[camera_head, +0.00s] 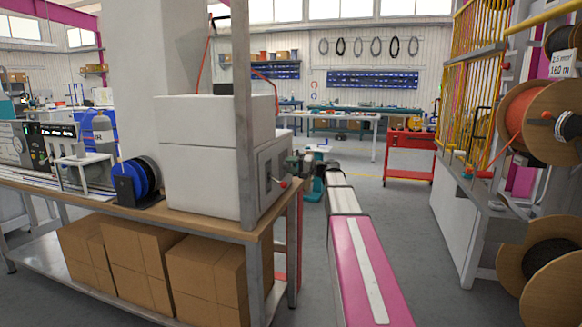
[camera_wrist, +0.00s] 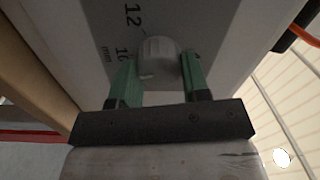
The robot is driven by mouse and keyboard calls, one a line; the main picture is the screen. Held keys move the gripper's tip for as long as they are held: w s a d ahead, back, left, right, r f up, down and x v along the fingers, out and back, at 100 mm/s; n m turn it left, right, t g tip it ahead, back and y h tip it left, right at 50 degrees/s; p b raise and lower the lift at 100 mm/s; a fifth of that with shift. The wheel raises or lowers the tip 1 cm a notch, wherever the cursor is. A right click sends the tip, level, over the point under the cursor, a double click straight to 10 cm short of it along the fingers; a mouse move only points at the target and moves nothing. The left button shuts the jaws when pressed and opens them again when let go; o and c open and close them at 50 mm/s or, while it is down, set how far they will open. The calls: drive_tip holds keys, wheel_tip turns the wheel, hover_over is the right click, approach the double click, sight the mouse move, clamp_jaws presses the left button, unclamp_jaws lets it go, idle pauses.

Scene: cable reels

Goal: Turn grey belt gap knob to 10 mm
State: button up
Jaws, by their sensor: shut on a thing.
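The grey belt gap knob (camera_wrist: 158,56) sits on a grey panel in the wrist view, between the two green fingers of my gripper (camera_wrist: 159,74). The fingers are shut on its sides. A pale mark shows low on the knob's face, left of its middle. In the head view my gripper (camera_head: 298,165) is at the right side of the white machine (camera_head: 205,150), and the knob cannot be made out there.
The machine stands on a wooden-topped bench (camera_head: 100,195) with cardboard boxes (camera_head: 140,260) below. A red lever tip (camera_head: 283,184) is on its side panel near my gripper. A rack with cable reels (camera_head: 530,120) stands at the right.

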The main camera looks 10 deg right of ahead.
drive_tip(key=shift+m, duration=1.2)
drive_tip(key=shift+f, duration=0.1)
drive_tip(key=o, duration=0.9)
drive_tip(key=shift+d, duration=0.1)
drive_tip(key=v, duration=1)
drive_tip(key=shift+s+d, duration=0.25)
